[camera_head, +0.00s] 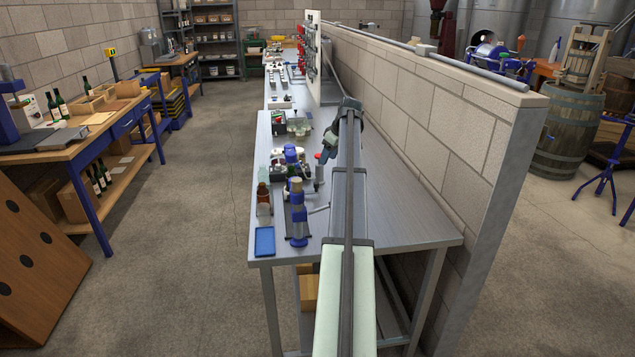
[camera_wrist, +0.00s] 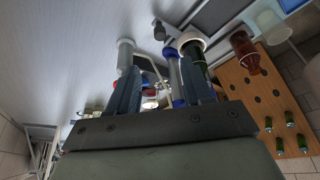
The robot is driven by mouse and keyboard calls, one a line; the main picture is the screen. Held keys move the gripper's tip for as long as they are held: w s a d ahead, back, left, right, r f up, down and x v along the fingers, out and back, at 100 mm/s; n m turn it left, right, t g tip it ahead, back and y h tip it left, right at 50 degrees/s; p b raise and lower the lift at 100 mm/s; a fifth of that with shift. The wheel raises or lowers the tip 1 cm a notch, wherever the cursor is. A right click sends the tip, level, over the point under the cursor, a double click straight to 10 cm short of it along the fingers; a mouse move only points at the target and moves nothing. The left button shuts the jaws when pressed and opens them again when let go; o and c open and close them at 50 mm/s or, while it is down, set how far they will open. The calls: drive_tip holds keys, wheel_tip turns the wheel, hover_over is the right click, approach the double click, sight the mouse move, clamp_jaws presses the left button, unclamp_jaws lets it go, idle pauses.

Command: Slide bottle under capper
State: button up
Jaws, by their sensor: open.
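The blue bench capper (camera_head: 298,228) stands near the front of the steel bench, with a pale round top. My gripper (camera_head: 324,156) is behind and to its right, low over the bench. In the wrist view my gripper (camera_wrist: 162,66) is open, with its two dark blue fingers apart. A dark green bottle-like shape (camera_wrist: 198,56) with a cream ring shows behind the right fingertip. A pale clear cylinder (camera_wrist: 125,54) shows beyond the left fingertip. A silver post with a blue part (camera_wrist: 178,100) shows between the fingers. I cannot tell whether any finger touches these.
An amber bottle (camera_head: 263,191) stands left of the capper and also shows in the wrist view (camera_wrist: 243,48). A blue tray (camera_head: 264,241) lies at the bench's front left corner. A block wall (camera_head: 440,120) bounds the right side.

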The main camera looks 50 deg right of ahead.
sight(316, 183)
drive_tip(key=x, duration=1.3)
drive_tip(key=shift+w+f, duration=0.15)
drive_tip(key=shift+f, duration=0.05)
clamp_jaws()
idle(0.4)
